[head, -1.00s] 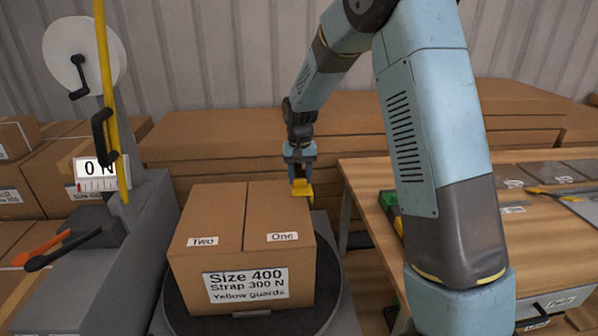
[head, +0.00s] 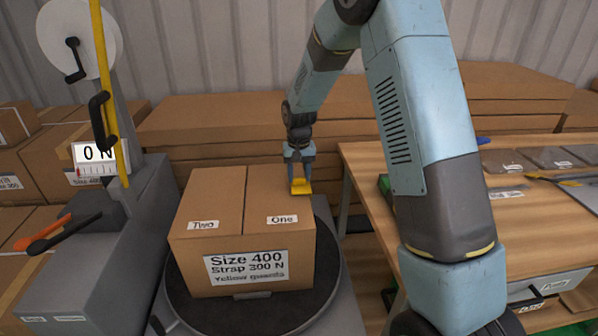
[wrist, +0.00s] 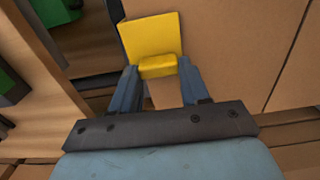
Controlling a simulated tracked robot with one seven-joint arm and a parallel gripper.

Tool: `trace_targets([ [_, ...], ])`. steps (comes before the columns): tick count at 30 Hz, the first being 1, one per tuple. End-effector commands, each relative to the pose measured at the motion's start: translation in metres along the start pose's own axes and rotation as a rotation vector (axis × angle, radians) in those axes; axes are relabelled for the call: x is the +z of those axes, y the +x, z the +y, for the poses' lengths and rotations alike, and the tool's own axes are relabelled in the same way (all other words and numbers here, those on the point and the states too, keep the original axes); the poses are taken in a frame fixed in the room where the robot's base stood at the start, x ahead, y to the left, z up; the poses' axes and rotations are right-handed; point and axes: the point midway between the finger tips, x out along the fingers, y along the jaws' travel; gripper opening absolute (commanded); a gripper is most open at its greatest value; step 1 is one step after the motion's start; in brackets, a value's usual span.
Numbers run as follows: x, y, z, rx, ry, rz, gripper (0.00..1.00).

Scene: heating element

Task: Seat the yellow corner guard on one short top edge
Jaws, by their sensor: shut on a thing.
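The cardboard box (head: 222,245) stands on the dark round turntable (head: 330,270), with labels "Two" and "One" on top and "Size 400, Strap 300 N, Yellow guards" on its front. My gripper (head: 300,178) is shut on the yellow corner guard (head: 300,188), at the right top edge of the box, towards the back. In the wrist view, the guard (wrist: 152,35) reaches out ahead of the fingers, which grip its raised block from both sides. The box top (wrist: 225,45) lies right of the guard there. I cannot tell whether the guard touches the box.
A yellow strap (head: 112,90) hangs from the strapping stand at left, whose gauge (head: 93,158) reads 0 N. A wooden bench (head: 380,165) stands close on the right. Stacked cartons (head: 220,120) fill the back.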

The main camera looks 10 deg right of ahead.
Motion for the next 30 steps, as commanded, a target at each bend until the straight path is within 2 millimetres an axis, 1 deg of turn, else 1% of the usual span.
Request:
trace_targets([
  [25,0.001,0.0034,-0.002,0.0,-0.001,0.0,0.17],
  [26,0.001,0.0034,-0.0019,0.0,-0.001,0.0,0.47],
  [30,0.0009,0.0033,-0.0019,0.0,-0.001,0.0,0.61],
])
